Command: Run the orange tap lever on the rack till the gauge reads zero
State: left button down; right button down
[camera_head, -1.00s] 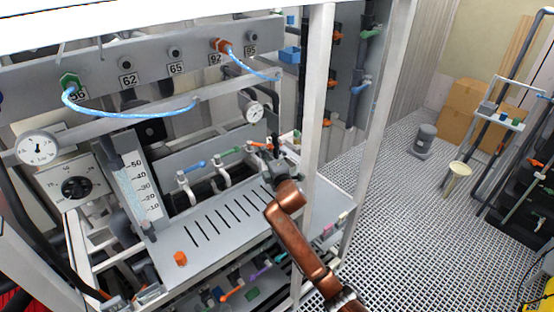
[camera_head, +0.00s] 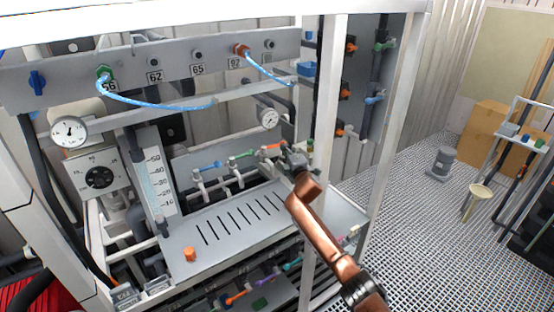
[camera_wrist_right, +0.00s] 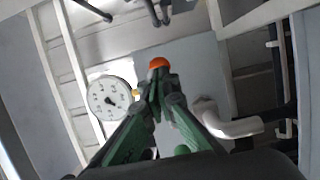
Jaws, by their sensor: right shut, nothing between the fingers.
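The orange tap lever (camera_head: 270,149) is the rightmost of a row of coloured levers above the rack's slotted grey shelf. My right gripper (camera_head: 286,155) is beside it, and its fingers are partly hidden by the wrist in the head view. In the right wrist view my right gripper (camera_wrist_right: 157,80) is shut and empty, with the orange lever end (camera_wrist_right: 158,63) just beyond the fingertips; I cannot tell whether they touch. A round white gauge (camera_head: 269,118) is above the lever, also in the right wrist view (camera_wrist_right: 110,97); its reading is too small to tell. My left gripper is out of view.
Blue (camera_head: 211,166) and green (camera_head: 241,155) levers stand left of the orange one. A second gauge (camera_head: 69,132) is at far left. A white rack post (camera_head: 329,120) is close to the right of my arm. An orange piece (camera_head: 189,254) sits on the shelf.

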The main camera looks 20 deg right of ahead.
jog(key=shift+w+d, duration=0.1)
jog(key=shift+w, duration=0.35)
dwell(0.4)
